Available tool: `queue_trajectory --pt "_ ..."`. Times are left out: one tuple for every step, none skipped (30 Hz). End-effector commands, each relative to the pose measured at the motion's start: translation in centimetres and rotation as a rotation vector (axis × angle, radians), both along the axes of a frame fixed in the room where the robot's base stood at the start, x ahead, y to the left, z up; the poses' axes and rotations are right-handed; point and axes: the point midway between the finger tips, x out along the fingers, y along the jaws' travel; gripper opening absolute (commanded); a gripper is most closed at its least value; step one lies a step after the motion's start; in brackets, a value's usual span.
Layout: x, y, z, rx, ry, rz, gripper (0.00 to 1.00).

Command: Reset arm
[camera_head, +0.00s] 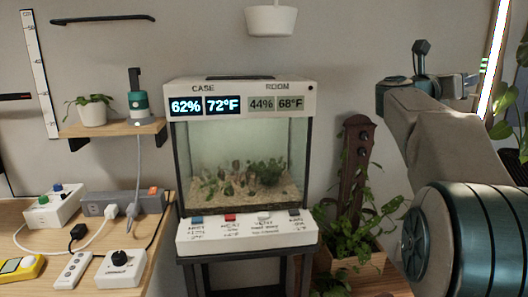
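My arm (440,150) rises along the right side of the view, with a large teal joint low down and a grey link above it. A small dark part (421,48) stands up at the arm's top. I cannot make out any gripper fingers there, nor whether they are open or shut. No held object shows. The arm appears apart from the glass case (243,160), which stands in the middle.
A wooden table (30,238) at left holds a power strip (125,202), switch boxes and cables. A wall shelf (112,128) bears a potted plant (93,110) and a teal device (138,103). A planter (350,275) with a dark post stands between case and arm.

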Motion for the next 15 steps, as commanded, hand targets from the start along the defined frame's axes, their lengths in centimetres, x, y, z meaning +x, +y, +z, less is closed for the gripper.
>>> queue_trajectory --pt "0.4 0.9 1.2 -0.037 0.054 0.042 0.43" --pt "0.8 1.4 1.5 -0.064 0.091 0.068 0.43" --pt "1.2 2.2 2.0 -0.103 0.142 0.107 0.43" --pt "1.6 2.9 2.3 -0.134 0.185 0.138 0.43" --pt "2.0 3.7 2.6 -0.17 0.233 0.171 0.43" --pt "2.5 5.0 3.1 -0.224 0.301 0.221 0.43" --pt "2.9 6.0 3.3 -0.268 0.357 0.26 0.43" --pt "3.2 7.2 3.6 -0.319 0.419 0.305 0.43" --pt "3.6 9.0 3.7 -0.395 0.511 0.368 0.43" --pt "3.9 10.4 3.6 -0.457 0.583 0.418 0.43" --pt "4.1 11.9 3.4 -0.522 0.656 0.472 0.43" --pt "4.1 14.0 2.9 -0.612 0.753 0.54 0.43" --pt "4.1 15.6 2.3 -0.68 0.827 0.593 0.43" --pt "3.9 17.1 1.7 -0.75 0.898 0.644 0.43" --pt "3.4 19.1 0.7 -0.847 0.991 0.713 0.43"
